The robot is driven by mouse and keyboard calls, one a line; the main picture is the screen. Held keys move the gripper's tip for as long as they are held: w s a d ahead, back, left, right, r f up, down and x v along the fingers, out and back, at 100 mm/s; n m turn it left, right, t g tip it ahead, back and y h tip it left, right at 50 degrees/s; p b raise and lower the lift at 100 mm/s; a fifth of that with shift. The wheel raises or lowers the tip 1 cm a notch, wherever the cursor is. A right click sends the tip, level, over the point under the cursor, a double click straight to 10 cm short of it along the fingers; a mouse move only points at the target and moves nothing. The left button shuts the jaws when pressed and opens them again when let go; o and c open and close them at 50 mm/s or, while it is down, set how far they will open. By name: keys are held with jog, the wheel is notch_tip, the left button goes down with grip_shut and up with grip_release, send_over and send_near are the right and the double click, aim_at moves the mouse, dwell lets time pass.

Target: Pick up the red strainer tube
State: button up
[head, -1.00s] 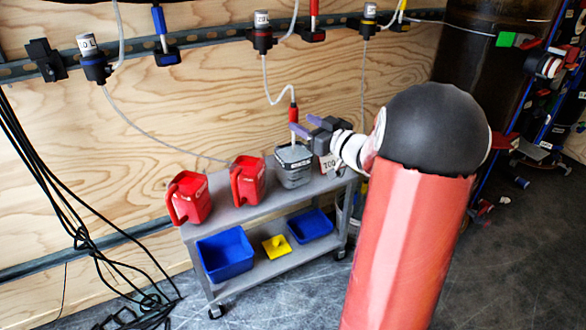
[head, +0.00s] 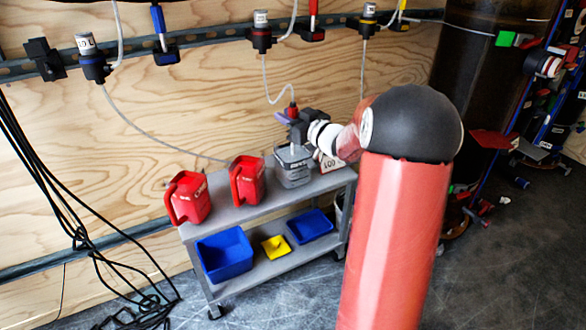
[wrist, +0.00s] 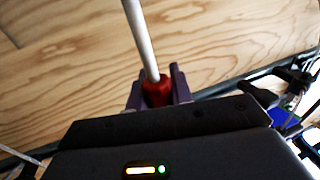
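The red strainer tube (head: 291,108) stands above the grey container (head: 293,168) on the cart, with a clear hose running up from its top. My gripper (head: 286,117) is at the tube, its purple fingers around the red part. In the wrist view the red part (wrist: 157,92) sits between the two purple fingers (wrist: 158,88), close to both. I cannot tell whether the fingers press on it. My gripper hides part of the tube in the head view.
Two red jugs (head: 188,198) (head: 247,181) stand left of the container on the grey cart (head: 225,214). A white sign (head: 331,164) is at the container's right. Blue bins (head: 224,254) (head: 309,226) and a yellow item (head: 276,246) lie on the lower shelf. The plywood wall (head: 200,100) is close behind.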

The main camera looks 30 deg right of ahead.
grip_shut()
jog(key=shift+r, duration=0.1)
